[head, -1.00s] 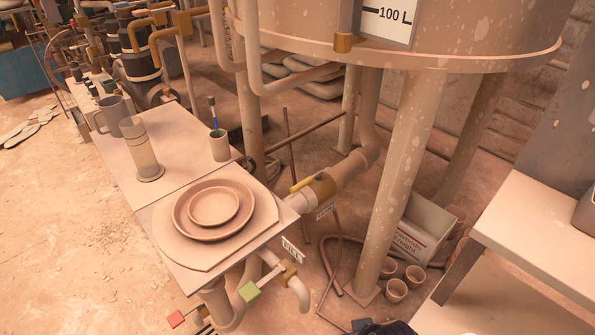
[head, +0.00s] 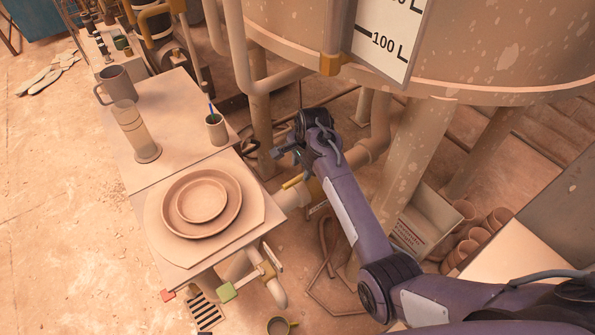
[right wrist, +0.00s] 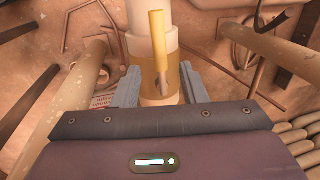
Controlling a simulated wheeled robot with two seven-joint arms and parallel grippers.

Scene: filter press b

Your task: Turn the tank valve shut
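The tank valve has a yellow lever (head: 293,181) and a brass body on the pale pipe below the big tank. In the right wrist view the yellow lever (right wrist: 158,38) runs lengthwise along the pipe, over the brass body (right wrist: 147,75). My right gripper (head: 284,153) hangs just above and beyond the lever in the head view. Its two grey fingers (right wrist: 159,88) are apart in the wrist view, with the valve showing between and beyond them. Nothing is held, and I cannot tell any contact. My left gripper is out of view.
The tank (head: 470,60) and its leg (head: 405,150) stand close to my right arm. A table (head: 165,180) at left holds plates (head: 202,200), a glass cylinder and cups. A box (head: 425,225) stands right.

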